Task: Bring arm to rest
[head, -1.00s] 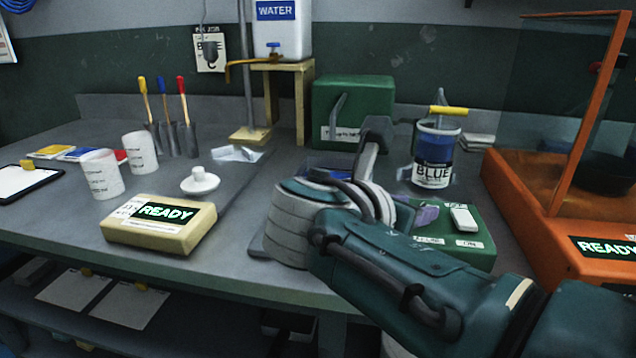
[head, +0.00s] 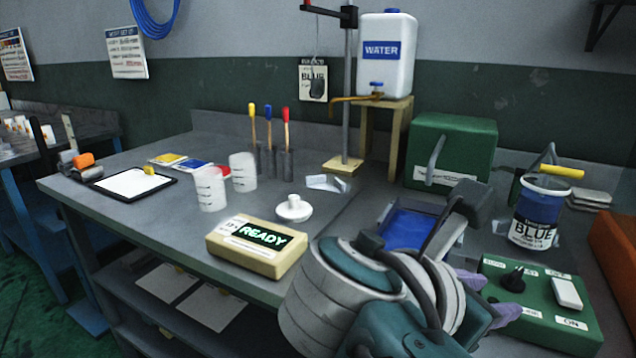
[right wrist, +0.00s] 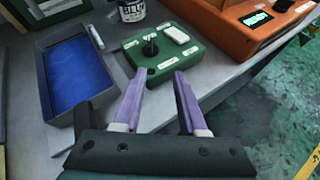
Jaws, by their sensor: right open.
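My right arm reaches in from the bottom of the head view, its wrist over the front edge of the bench. My right gripper (right wrist: 160,105) shows in the right wrist view with its two purple fingers apart and nothing between them. In that view the fingers point toward the green control box (right wrist: 165,55), with the blue tray (right wrist: 72,75) to their left. In the head view only parts of the purple fingers show beside the green control box (head: 535,300); my wrist hides the rest. My left gripper is not in view.
On the bench are a READY box (head: 257,247), a white lid (head: 293,208), white cups (head: 208,188), a blue can (head: 538,215) and a green case (head: 450,150). A water tank (head: 387,50) stands on a wooden stand. Open floor shows in the right wrist view (right wrist: 250,120).

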